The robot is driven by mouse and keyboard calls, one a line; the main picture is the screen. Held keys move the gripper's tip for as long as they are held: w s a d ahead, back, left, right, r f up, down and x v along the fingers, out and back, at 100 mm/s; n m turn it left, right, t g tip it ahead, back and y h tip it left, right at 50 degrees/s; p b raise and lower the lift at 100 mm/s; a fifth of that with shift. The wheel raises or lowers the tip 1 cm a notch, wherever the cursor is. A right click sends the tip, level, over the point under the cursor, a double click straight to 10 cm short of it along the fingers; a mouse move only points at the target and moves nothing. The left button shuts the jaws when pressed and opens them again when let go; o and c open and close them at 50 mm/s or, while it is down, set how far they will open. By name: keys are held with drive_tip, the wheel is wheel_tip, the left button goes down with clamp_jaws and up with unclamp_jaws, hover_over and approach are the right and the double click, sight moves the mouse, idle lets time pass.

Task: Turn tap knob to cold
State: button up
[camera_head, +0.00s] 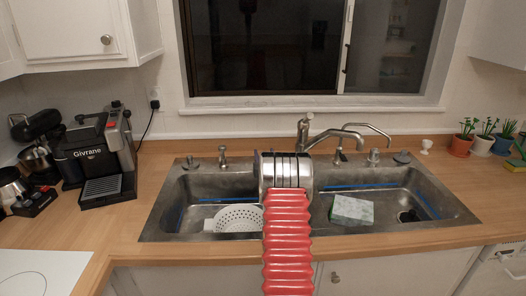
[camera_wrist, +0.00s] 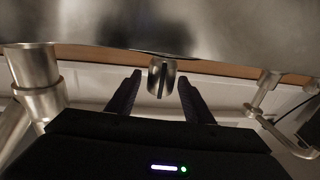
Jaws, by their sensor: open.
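A small metal tap knob (camera_wrist: 161,77) with a dark vertical line on its face shows in the wrist view. My gripper (camera_wrist: 160,79) is open, with one dark finger on each side of the knob in the picture and a visible gap on both sides. I cannot tell how far the fingertips reach along the knob. In the head view my arm hides the gripper and the knob. The curved metal faucet (camera_head: 304,134) stands just right of my arm, behind the sink; a thick metal post shows at the left of the wrist view (camera_wrist: 36,82).
The metal sink (camera_head: 456,212) holds a white colander (camera_head: 237,219) and a pale sponge (camera_head: 352,210). A slim metal fitting (camera_head: 222,157) stands left of my arm and a thin spout (camera_head: 372,128) stands right. A coffee machine (camera_head: 92,152) is at left, potted plants (camera_head: 462,144) at right.

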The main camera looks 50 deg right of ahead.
drive_tip(key=shift+x, duration=2)
drive_tip(key=shift+c, duration=0.2)
drive_tip(key=shift+s, duration=0.1)
drive_tip(key=c, duration=1)
drive_tip(key=shift+s+d+m+g+h, duration=0.15)
drive_tip(key=shift+m+g+h, duration=0.65)
drive_tip(key=shift+g+h, duration=0.1)
drive_tip(key=shift+s+d+m+g+h, duration=0.2)
drive_tip(key=shift+m+g+h, duration=0.55)
drive_tip(key=shift+g, duration=0.3)
drive_tip(key=shift+s+d+m+g+h, duration=0.1)
drive_tip(key=shift+s+m+g+h, duration=0.15)
drive_tip(key=shift+m+g+h, duration=0.5)
drive_tip(key=shift+s+d+m+g+h, duration=0.1)
drive_tip(key=shift+s+m+g+h, duration=0.15)
drive_tip(key=shift+m+g, duration=0.95)
drive_tip(key=shift+s+m+g+h, duration=0.25)
drive_tip(key=shift+m+g, duration=0.35)
drive_tip(key=shift+g, duration=1.05)
drive_tip(key=shift+s+d+m+g+h, duration=0.1)
drive_tip(key=shift+s+m+g, duration=0.2)
drive_tip(key=shift+m+g, duration=0.9)
drive_tip(key=shift+s+g, duration=0.1)
drive_tip(key=shift+g, duration=0.45)
